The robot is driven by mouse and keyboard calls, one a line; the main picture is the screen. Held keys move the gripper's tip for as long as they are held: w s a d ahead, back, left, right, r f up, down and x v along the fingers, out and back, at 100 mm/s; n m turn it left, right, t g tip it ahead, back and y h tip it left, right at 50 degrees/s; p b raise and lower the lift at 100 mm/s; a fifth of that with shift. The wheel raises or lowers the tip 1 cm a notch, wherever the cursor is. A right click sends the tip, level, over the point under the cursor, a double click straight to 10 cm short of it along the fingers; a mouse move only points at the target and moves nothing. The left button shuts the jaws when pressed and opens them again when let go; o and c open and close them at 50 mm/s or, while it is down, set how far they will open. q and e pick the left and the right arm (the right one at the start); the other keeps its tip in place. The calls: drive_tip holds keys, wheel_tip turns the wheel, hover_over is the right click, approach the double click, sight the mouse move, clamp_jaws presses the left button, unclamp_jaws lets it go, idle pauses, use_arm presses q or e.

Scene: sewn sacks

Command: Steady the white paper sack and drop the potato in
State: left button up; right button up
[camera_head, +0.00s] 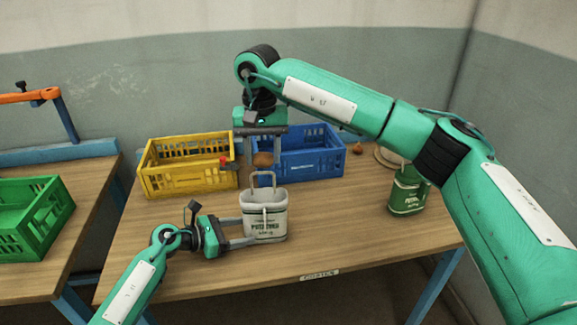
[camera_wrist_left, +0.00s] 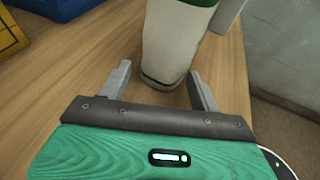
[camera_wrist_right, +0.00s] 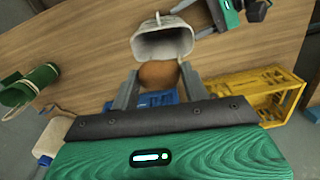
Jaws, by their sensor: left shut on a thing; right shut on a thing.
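The white paper sack (camera_head: 265,222) with green print stands upright on the table, its mouth open and a handle loop rising above it. My left gripper (camera_head: 250,231) is shut on the sack's side, low down. In the left wrist view the sack (camera_wrist_left: 170,45) stands between its fingers. The brown potato (camera_head: 263,160) is held by my right gripper (camera_head: 263,156), above the sack's mouth. In the right wrist view the potato (camera_wrist_right: 158,76) sits between the fingers, with the open sack (camera_wrist_right: 163,45) beyond it.
A yellow crate (camera_head: 190,182) and a blue crate (camera_head: 312,172) stand behind the sack. A green sack (camera_head: 405,199) is at the right, near a small brown onion-like item (camera_head: 357,149). A green crate (camera_head: 30,240) is on another table at the left. The front table area is clear.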

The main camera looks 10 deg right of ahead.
drive_tip(key=shift+a+r, duration=0.15)
drive_tip(key=shift+a, duration=0.15)
approach(263, 188)
drive_tip(key=shift+s+a+f, duration=0.15)
drive_tip(key=shift+s+f, duration=1.25)
drive_tip(key=shift+s, duration=0.1)
drive_tip(key=shift+f, duration=0.25)
drive_tip(key=shift+f, duration=2.05)
drive_tip(key=o, duration=0.9)
